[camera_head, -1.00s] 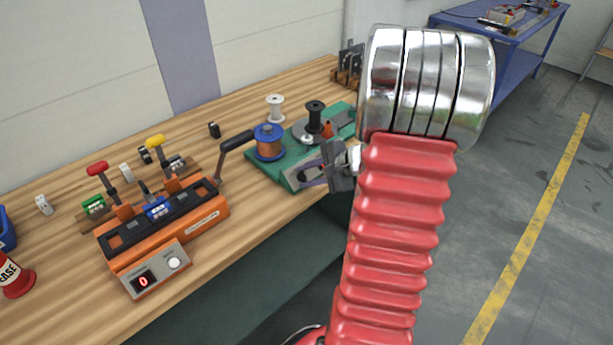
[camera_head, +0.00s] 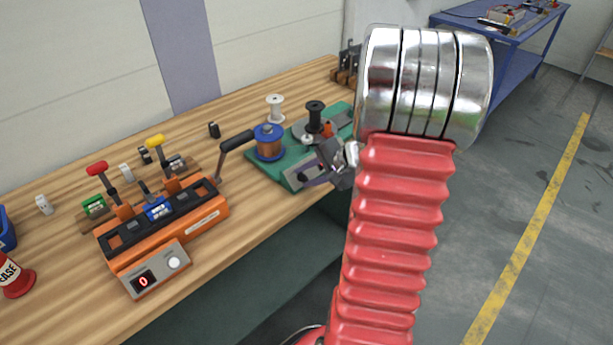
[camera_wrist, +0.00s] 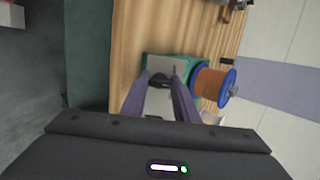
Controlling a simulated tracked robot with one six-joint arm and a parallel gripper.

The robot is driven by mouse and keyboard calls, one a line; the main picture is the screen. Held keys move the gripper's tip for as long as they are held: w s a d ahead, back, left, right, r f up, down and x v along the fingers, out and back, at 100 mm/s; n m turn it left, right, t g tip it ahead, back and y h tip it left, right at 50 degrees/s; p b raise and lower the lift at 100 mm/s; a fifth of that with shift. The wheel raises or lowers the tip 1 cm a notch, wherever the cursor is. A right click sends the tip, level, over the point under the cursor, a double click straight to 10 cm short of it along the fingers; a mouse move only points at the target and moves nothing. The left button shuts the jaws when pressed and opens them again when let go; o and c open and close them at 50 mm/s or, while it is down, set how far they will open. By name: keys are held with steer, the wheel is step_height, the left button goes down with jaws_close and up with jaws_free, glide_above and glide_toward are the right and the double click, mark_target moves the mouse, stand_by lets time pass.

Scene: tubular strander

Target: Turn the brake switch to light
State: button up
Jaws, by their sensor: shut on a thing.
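The green machine (camera_head: 262,172) stands at the front edge of the wooden bench and carries a grey control panel (camera_head: 289,180) on its front. The brake switch, a dark knob (camera_wrist: 159,80) on the grey panel (camera_wrist: 180,64), sits between my purple fingertips in the wrist view. My gripper (camera_wrist: 163,84) is shut on this knob. In the head view my gripper (camera_head: 309,181) reaches the panel from the right, its body tilted. The fingers partly hide the knob, and I cannot read its markings or its setting.
A blue-flanged copper spool (camera_head: 269,143) sits on the machine, with a black spool (camera_head: 315,117) and a white spool (camera_head: 275,106) nearby. An orange unit with levers (camera_head: 165,225) stands at the left. The floor to the right is clear.

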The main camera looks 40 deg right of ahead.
steer(key=o, duration=1.1)
steer(key=shift+c, duration=0.2)
steer(key=v, duration=1.3)
steer(key=shift+s+r, duration=0.2)
steer(key=shift+s, duration=0.1)
